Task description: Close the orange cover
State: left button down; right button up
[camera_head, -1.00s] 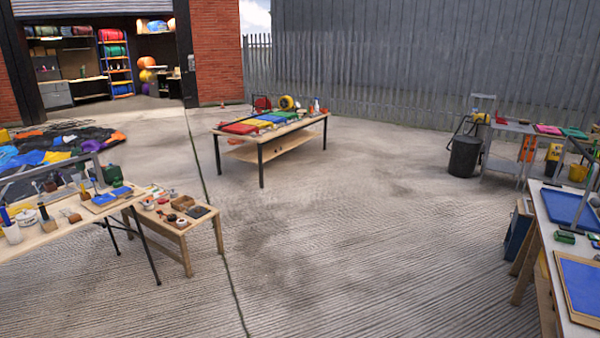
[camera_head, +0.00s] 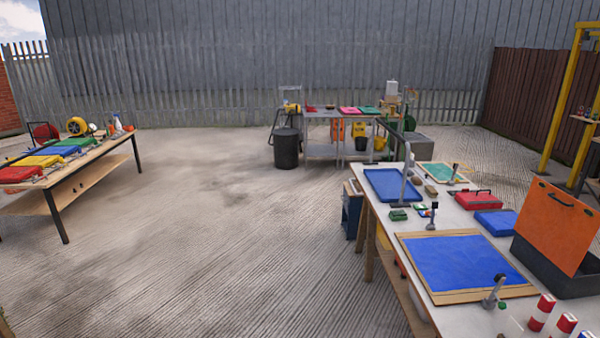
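The orange cover (camera_head: 556,226) stands raised, tilted a little back, above a dark grey box (camera_head: 560,272) at the right of the near white-topped table. It has a dark handle near its top edge. Neither of my grippers is in view.
The white-topped table (camera_head: 407,228) also bears a blue sheet on a board (camera_head: 462,262), a blue tray (camera_head: 391,185), a red case (camera_head: 478,200) and striped cylinders (camera_head: 541,312). Open concrete (camera_head: 220,230) lies left of it. A dark bin (camera_head: 286,148) stands farther back.

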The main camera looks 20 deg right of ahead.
aim_at(561, 226)
jog(key=i+l+z, duration=0.1)
jog(key=i+z, duration=0.25)
jog(key=i, duration=0.4)
jog(key=i+j+z, duration=0.15)
jog(key=i+z, duration=0.25)
jog(key=i, duration=0.3)
jog(key=i+z, duration=0.55)
jog(key=z, duration=0.2)
jog(key=i+j+z, duration=0.15)
jog(key=i+z, duration=0.25)
jog(key=k, duration=0.1)
